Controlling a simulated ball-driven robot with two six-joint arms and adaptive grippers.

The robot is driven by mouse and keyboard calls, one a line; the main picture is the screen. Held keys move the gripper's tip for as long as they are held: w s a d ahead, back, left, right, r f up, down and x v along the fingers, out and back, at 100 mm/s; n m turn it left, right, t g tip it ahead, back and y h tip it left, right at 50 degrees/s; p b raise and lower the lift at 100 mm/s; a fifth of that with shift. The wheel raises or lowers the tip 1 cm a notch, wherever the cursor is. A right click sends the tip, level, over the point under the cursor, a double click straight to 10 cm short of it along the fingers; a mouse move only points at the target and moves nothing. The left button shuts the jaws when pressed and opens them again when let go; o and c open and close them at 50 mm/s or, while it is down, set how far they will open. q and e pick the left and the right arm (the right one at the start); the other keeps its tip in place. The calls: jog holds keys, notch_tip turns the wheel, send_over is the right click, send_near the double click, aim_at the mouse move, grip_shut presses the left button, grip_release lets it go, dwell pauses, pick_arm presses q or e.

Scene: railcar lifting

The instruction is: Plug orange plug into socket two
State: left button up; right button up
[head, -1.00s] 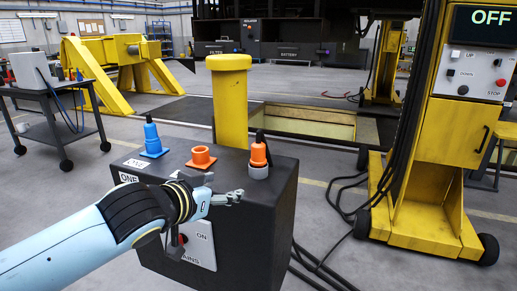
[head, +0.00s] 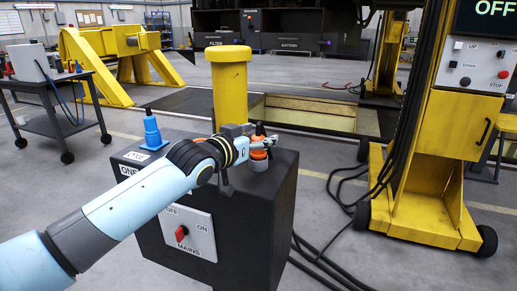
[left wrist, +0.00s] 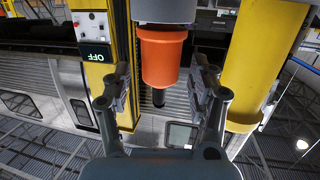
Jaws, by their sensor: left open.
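The orange plug (head: 258,154) stands in a grey holder (head: 257,165) at the right end of the black box's top. My left gripper (head: 262,143) is at the plug, its fingers open. In the left wrist view the orange plug (left wrist: 163,57) lies between the spread fingers (left wrist: 162,85), its dark cable end pointing down in the picture. A gap shows between plug and fingers on both sides. The middle orange socket is mostly hidden behind my left arm. My right gripper is out of view.
A yellow lifting column (head: 445,130) stands right.

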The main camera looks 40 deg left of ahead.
pick_arm(q)
jog(key=shift+w, duration=0.25)
grip_shut()
jog(key=shift+r, duration=0.1)
dwell(0.3)
